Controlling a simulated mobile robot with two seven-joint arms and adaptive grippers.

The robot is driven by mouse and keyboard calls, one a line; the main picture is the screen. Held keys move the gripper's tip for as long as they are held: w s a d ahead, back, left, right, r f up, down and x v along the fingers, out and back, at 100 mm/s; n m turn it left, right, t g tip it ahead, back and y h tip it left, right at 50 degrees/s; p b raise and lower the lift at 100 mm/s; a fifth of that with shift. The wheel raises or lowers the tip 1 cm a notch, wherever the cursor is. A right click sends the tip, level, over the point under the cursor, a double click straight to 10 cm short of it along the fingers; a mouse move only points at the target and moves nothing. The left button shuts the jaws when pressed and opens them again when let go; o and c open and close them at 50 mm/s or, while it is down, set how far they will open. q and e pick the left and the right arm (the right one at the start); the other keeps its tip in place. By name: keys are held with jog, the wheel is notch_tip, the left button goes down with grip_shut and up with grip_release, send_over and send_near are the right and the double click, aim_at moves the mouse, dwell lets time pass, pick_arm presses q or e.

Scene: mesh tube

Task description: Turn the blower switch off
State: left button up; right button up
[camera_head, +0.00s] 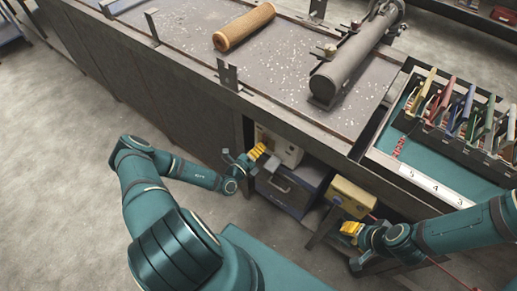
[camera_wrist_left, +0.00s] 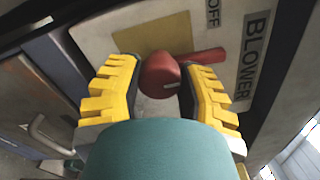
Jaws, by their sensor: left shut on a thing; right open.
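The blower switch (camera_wrist_left: 160,75) is a red round knob with a red bar pointing right, on a pale panel with a yellow plate (camera_wrist_left: 150,38). An OFF label (camera_wrist_left: 212,12) is above the bar and a BLOWER label (camera_wrist_left: 255,60) is at the right. My left gripper (camera_wrist_left: 163,72) is shut on the switch, its yellow fingers on either side of the knob. In the head view my left gripper (camera_head: 258,152) is at the pale switch box (camera_head: 290,150) under the bench, hiding the switch. My right gripper (camera_head: 350,229) is open, below a yellow box (camera_head: 352,197).
A dark case with a handle (camera_head: 285,188) stands below the switch box. The bench top (camera_head: 290,60) carries a tan mesh roll (camera_head: 244,27) and a grey cylinder (camera_head: 352,60). A rack of coloured pieces (camera_head: 455,115) stands at the right. The floor at left is clear.

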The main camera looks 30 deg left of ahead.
pick_arm(q)
jog(key=shift+w+a+r, duration=0.1)
jog(key=shift+w+r, duration=0.05)
jog(key=shift+r, duration=0.05)
jog(key=o, duration=1.2)
jog(key=shift+f, duration=0.1)
jog(key=s, duration=1.2)
jog(key=shift+a, duration=0.45)
